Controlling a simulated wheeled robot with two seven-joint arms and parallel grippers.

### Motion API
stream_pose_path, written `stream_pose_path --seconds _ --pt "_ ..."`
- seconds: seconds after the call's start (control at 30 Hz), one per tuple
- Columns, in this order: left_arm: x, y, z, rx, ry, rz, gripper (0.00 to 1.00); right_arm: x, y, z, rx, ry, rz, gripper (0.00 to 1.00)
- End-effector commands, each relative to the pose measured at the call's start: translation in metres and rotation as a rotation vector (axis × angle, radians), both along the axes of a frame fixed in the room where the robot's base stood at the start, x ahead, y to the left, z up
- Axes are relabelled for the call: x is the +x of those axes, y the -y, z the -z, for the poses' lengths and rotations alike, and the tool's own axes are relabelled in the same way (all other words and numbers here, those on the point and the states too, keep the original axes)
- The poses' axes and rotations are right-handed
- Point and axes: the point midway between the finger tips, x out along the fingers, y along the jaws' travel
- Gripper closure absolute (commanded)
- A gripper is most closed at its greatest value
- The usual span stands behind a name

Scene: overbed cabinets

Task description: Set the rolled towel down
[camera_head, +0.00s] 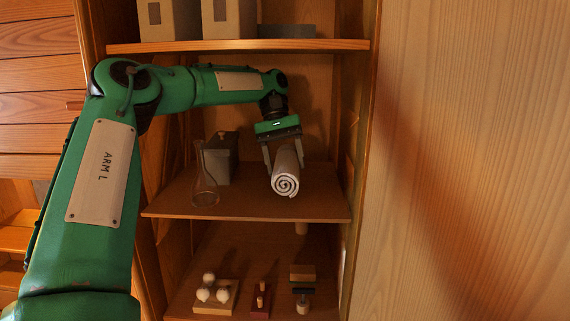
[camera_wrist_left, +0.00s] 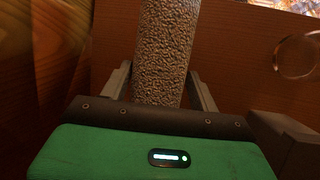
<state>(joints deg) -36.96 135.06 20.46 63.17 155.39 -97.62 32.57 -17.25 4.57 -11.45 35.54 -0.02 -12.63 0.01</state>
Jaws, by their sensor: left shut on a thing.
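A white rolled towel (camera_head: 285,180) with a spiral end is on or just above the right part of the middle shelf (camera_head: 240,207); I cannot tell if it touches. My left gripper (camera_head: 283,160) reaches in from the left and is shut on the towel, with one finger on each side. In the left wrist view the grey, rough-textured towel (camera_wrist_left: 165,50) lies between the two fingers (camera_wrist_left: 160,88). Its far end is cut off by the top of that view. My right gripper is not in view.
A clear glass flask (camera_head: 204,180) and a dark grey box (camera_head: 222,158) stand left of the towel on the same shelf. The upper shelf (camera_head: 240,45) holds boxes. Small items stand on the lower shelf. The cabinet's right side wall (camera_head: 358,130) is close to the towel.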

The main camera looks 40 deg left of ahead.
Motion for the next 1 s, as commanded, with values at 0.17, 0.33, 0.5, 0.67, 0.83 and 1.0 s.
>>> stream_pose_path --seconds 0.17,0.33,0.5,0.67,0.83,1.0 --pt "0.007 -0.006 -0.001 0.0 0.0 0.0 0.64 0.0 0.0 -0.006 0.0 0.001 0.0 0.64" --pt "0.011 -0.01 0.01 0.0 -0.004 0.002 0.64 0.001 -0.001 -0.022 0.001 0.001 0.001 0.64" --pt "0.011 -0.009 0.029 -0.001 0.0 0.001 0.64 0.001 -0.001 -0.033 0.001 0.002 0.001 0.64" --pt "0.011 -0.009 0.036 0.0 0.001 0.001 0.64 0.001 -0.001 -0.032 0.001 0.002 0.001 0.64" --pt "0.011 -0.009 0.036 0.0 0.002 0.001 0.64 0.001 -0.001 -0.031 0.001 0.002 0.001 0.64" --pt "0.011 -0.009 0.038 -0.001 0.001 0.001 0.23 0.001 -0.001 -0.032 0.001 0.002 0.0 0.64"
